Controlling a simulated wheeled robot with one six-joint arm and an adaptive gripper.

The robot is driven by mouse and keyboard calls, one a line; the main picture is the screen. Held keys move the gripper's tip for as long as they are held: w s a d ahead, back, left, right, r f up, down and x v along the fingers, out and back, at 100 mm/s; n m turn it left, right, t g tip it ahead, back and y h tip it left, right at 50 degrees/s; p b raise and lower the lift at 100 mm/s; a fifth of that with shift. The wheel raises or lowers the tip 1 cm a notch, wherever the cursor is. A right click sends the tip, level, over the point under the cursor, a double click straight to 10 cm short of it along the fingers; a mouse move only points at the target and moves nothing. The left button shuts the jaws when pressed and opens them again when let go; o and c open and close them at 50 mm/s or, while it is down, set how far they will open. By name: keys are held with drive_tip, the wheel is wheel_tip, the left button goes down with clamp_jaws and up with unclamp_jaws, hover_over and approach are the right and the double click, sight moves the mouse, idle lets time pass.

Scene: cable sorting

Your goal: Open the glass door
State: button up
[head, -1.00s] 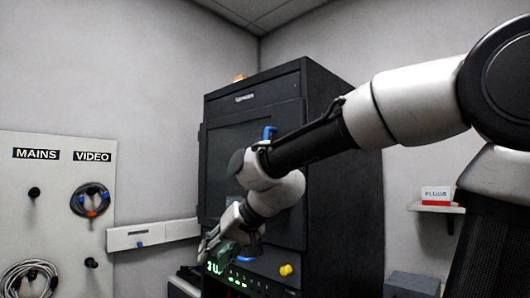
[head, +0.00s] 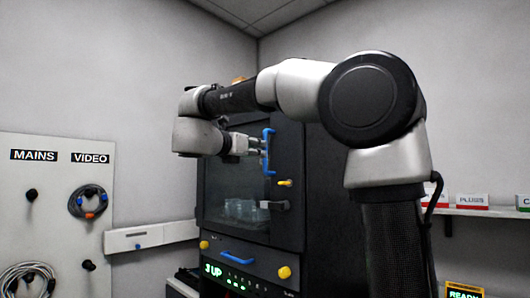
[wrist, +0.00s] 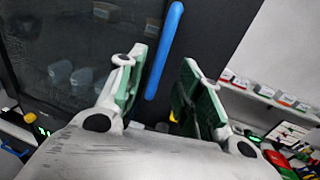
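The glass door (head: 228,185) is on the front of the black cabinet and looks shut. Its vertical blue handle (head: 269,152) is at the door's right side. The handle also shows in the wrist view as a blue bar (wrist: 165,50). My gripper (head: 259,146) is at the handle's height, just left of it in the head view. In the wrist view my gripper (wrist: 165,75) is open, and the blue bar lies between the directions of its two green-padded fingers. I cannot tell whether a finger touches the handle. Several clear glass-like items (head: 245,210) show behind the glass.
Below the door are a blue drawer handle (head: 238,258), yellow knobs (head: 284,272) and a green display (head: 212,270). A yellow knob (head: 285,183) and a dark latch-like part (head: 275,205) sit right of the glass. A shelf with boxes (head: 472,200) is at right.

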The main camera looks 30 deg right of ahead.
sight(265, 168)
drive_tip(key=x, duration=0.6)
drive_tip(key=shift+w+d, duration=0.2)
drive_tip(key=shift+d, duration=0.1)
clamp_jaws()
